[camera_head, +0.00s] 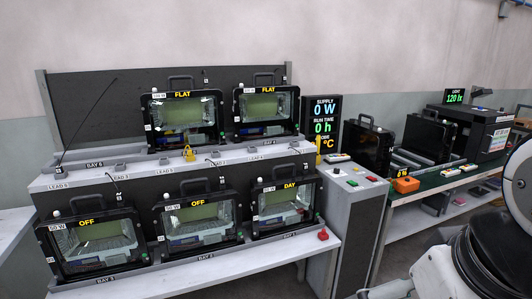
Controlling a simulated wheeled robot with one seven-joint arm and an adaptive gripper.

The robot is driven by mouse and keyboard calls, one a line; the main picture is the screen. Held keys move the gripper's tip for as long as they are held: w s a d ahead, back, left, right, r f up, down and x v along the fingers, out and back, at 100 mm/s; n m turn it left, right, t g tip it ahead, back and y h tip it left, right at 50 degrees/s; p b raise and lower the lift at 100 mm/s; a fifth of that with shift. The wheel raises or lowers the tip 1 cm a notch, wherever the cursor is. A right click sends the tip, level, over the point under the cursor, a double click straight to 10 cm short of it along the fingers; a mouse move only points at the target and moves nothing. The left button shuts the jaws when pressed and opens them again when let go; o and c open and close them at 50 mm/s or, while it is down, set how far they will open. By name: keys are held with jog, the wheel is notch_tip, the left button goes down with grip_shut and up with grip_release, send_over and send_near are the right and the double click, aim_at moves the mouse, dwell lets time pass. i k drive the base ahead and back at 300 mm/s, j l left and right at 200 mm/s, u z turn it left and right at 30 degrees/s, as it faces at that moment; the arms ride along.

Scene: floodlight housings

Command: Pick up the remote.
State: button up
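Parts of my arm show at the right edge and lower right, apart from the handsets. My gripper is not in view.
A two-tier rack (100,179) holds several floodlights. The grey control cabinet (350,205) with buttons stands beside it. Black floodlight housings (367,148) and a black tester (475,132) stand behind.

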aim_at(330, 158)
jog(key=i+l, duration=0.25)
jog(key=i, duration=0.25)
jog(key=i+l+u, duration=0.1)
jog(key=i+l, duration=0.15)
jog(key=i, duration=0.3)
jog(key=i+l, duration=0.3)
jog(key=i, duration=0.2)
jog(key=i+l+u, duration=0.1)
jog(key=i+l, duration=0.2)
jog(key=i, duration=0.2)
jog(key=i+l, duration=0.35)
jog(key=i, duration=0.15)
